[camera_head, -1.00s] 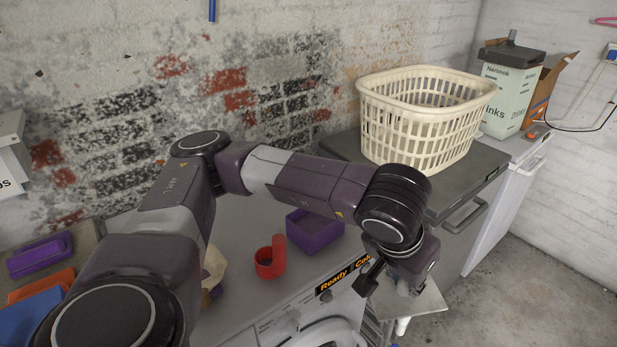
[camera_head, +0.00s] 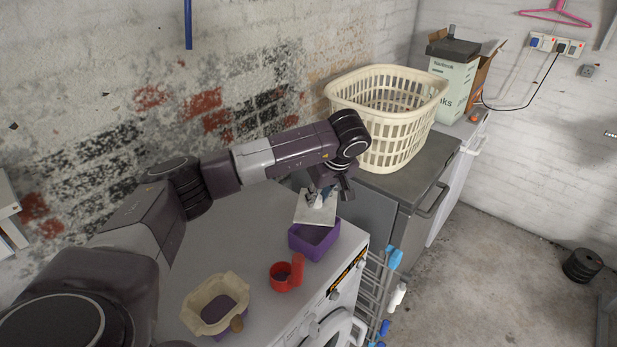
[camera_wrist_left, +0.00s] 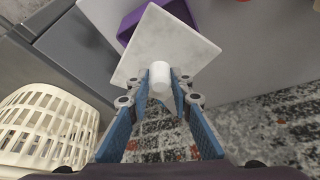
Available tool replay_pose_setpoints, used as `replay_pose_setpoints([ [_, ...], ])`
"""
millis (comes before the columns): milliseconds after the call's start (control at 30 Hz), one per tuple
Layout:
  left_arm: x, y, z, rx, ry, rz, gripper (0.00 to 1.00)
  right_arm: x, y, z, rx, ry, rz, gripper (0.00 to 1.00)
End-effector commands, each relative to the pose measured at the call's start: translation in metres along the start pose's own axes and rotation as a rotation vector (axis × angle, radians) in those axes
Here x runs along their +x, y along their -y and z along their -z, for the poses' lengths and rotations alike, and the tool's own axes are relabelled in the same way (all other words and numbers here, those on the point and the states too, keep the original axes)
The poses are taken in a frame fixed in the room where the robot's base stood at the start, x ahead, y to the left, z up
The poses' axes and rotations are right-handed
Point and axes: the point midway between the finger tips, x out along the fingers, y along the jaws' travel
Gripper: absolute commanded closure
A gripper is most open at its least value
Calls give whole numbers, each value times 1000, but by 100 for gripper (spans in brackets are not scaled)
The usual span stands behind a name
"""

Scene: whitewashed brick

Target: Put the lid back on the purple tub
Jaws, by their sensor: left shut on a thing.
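The purple tub (camera_head: 305,246) stands open on top of the white machine, near its right end. My left gripper (camera_head: 322,190) is shut on the white knob of a pale square lid (camera_head: 311,212). The lid hangs tilted in the head view, above and behind the tub, overlapping its far rim. In the left wrist view the lid (camera_wrist_left: 150,42) spreads out beyond my fingers (camera_wrist_left: 160,85), and part of the tub (camera_wrist_left: 130,22) shows past its edge. Whether the lid touches the tub is unclear. My right gripper is not in view.
A red cup (camera_head: 283,277) stands left of the tub. A cream-rimmed container (camera_head: 210,318) with purple inside is nearer. A cream laundry basket (camera_head: 395,125) stands on the grey unit to the right. A rack (camera_head: 375,290) stands beside the machine.

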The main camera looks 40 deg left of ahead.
Motion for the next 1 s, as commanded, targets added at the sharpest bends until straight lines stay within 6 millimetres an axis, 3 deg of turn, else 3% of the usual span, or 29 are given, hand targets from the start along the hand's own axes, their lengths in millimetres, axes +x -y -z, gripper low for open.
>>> replay_pose_setpoints([
  [367,16,2,-2,-27,1,11,100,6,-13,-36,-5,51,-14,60],
  [800,54,2,-19,-25,0,11,100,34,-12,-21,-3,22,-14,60],
  [1000,61,2,-22,-26,0,10,100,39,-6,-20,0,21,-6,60],
])
